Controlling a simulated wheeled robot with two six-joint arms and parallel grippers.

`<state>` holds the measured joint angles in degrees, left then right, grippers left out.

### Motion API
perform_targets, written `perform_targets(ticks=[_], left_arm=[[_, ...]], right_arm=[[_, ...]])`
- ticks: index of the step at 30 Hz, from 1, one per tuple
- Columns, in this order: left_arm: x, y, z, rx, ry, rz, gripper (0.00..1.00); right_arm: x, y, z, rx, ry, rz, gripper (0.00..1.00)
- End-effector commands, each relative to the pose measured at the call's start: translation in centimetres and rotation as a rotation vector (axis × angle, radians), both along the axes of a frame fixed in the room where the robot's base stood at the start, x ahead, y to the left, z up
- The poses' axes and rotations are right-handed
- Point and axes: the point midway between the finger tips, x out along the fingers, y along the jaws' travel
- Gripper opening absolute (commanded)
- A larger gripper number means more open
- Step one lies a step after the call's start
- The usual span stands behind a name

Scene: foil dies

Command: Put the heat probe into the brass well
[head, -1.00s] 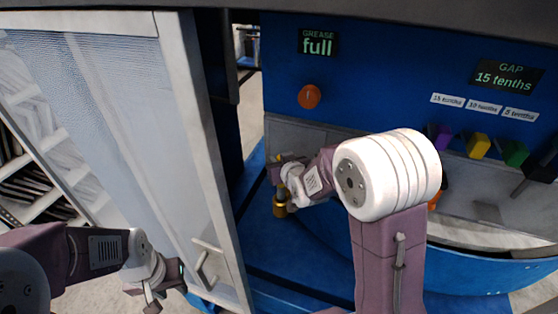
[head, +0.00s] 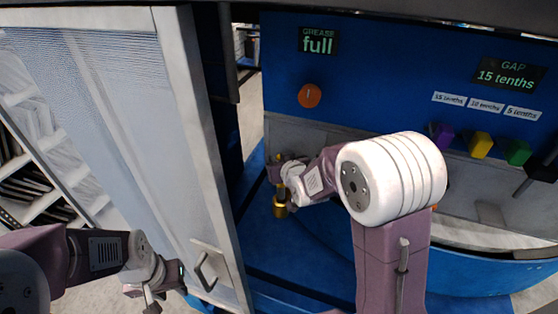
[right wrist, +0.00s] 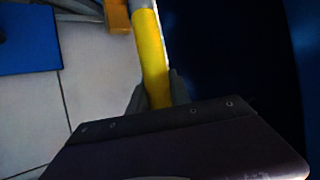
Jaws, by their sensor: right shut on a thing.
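My right gripper (head: 281,172) is shut on the yellow handle of the heat probe (right wrist: 150,55). The probe's grey end shows at the top of the right wrist view. In the head view, a bit of the yellow probe (head: 274,173) shows beside the fingers, and the rest is hidden. The brass well (head: 280,210) is a small gold cylinder on the blue surface, just below my right gripper. I cannot tell whether the probe touches it. My left gripper (head: 148,292) is low at the left, in front of the cabinet door; its fingers are too unclear to read.
A glazed cabinet door (head: 205,190) with a handle stands left of the well. A blue machine panel (head: 400,70) stands behind, with an orange knob (head: 309,95), purple, yellow and green blocks, and displays reading "full" and "15 tenths". Blue surface lies around the well.

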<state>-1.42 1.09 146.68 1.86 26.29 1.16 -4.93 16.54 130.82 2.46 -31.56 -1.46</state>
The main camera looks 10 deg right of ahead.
Motion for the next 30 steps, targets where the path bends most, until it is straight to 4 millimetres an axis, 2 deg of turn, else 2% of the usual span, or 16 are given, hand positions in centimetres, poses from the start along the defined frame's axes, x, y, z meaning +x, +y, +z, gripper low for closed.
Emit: perform_targets(ticks=[30], left_arm=[[0.0,0.0,-2.4,0.0,0.0,0.0,0.36]], right_arm=[[0.0,0.0,-2.3,0.0,-0.002,0.0,0.0]])
